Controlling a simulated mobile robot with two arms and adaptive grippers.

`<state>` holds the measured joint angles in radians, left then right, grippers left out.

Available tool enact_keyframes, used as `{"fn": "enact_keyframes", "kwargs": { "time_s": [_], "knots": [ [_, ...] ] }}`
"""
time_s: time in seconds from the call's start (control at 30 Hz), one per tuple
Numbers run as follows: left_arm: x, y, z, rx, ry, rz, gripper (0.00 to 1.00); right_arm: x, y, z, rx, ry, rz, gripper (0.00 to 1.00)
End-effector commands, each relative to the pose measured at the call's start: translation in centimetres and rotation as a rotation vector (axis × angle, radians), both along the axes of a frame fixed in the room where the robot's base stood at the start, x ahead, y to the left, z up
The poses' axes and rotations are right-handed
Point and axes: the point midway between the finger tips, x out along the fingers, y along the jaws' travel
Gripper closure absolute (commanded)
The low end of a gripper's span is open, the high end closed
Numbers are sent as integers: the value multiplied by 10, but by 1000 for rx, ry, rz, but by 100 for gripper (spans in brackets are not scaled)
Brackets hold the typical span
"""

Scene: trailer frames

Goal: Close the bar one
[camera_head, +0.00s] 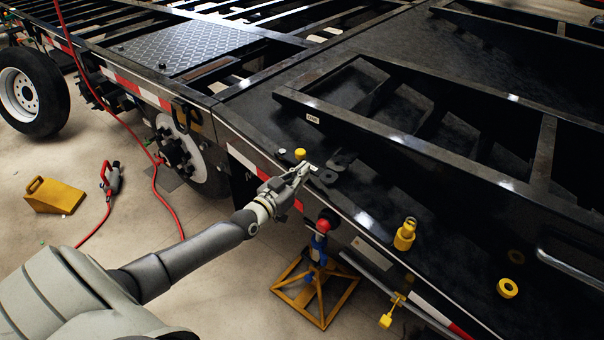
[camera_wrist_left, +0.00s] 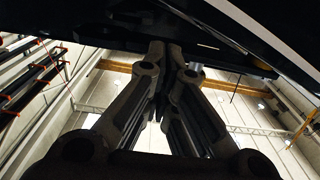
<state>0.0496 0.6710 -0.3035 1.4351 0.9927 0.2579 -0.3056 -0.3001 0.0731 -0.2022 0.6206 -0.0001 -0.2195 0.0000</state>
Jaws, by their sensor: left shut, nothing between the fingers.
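A long black bar (camera_head: 400,150) with a small white label runs diagonally along the side of a black frame on the trailer deck; the label's text is too small to read surely. I cannot tell whether this is bar one. My left gripper (camera_head: 305,170) is at the deck's outer edge, below and left of the bar's near end and apart from it. Its fingers are together, also in the left wrist view (camera_wrist_left: 170,50), with nothing between them. A yellow cap (camera_head: 300,154) stands on the deck just beyond it. My right gripper is not in view.
A yellow fitting (camera_head: 405,234) and a yellow ring (camera_head: 508,288) are on the deck at right. A yellow stand (camera_head: 318,292) with a red-topped jack is below the edge. A yellow wheel chock (camera_head: 54,196) and red hoses lie on the floor at left.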

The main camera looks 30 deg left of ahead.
Motion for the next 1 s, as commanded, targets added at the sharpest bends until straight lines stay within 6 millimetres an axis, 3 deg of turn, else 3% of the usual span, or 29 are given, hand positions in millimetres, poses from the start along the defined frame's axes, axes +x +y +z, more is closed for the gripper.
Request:
{"fn": "enact_keyframes", "kwargs": {
  "time_s": [0.43, 1.0],
  "knots": [
    [2, 0, 1, 0, 0, 6, 100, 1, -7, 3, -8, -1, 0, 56],
    [27, -8, 6, -5, -4, 220, 100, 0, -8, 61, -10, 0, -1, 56]
  ]
}}
